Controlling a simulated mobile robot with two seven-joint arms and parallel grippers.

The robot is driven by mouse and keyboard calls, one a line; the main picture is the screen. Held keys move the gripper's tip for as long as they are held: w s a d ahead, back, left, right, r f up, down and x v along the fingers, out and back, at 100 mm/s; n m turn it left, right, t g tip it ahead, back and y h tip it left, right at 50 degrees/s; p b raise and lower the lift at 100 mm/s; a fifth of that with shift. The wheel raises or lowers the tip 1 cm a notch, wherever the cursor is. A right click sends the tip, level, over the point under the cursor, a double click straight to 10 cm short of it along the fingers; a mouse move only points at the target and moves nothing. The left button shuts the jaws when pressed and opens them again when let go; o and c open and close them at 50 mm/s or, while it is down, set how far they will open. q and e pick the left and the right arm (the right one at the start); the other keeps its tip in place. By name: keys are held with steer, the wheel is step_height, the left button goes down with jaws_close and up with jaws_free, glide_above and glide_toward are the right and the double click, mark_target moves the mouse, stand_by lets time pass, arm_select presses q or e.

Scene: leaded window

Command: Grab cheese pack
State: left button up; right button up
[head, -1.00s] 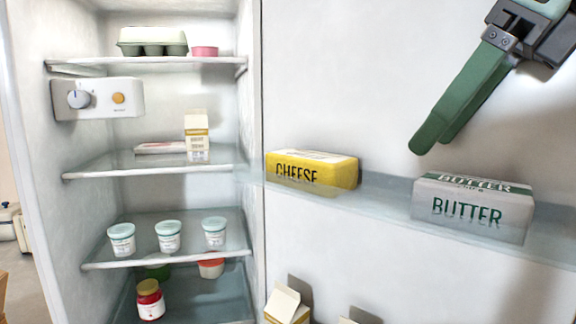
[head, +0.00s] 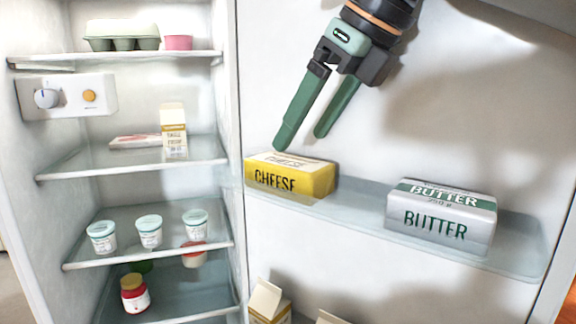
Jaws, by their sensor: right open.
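The yellow cheese pack (head: 290,178) lies on the door shelf, at its left end, with the word CHEESE on its front and a pale top. My right gripper (head: 298,142) is open and empty just above the pack, its two green fingers pointing down and left. The left fingertip is close over the top of the pack; I cannot tell whether it touches. The right fingertip is a little higher and behind or beside it. My left gripper is not in view.
A butter pack (head: 440,218) stands on the same door shelf (head: 362,203) to the right, with a gap between the packs. Cartons (head: 268,302) stand below. The fridge shelves at left hold a carton (head: 173,130), an egg box (head: 122,36), and several cups (head: 149,231).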

mark_target(288, 160)
steer(key=x, duration=0.5)
steer(key=shift+r, duration=0.1)
jaws_close()
stand_by(0.6)
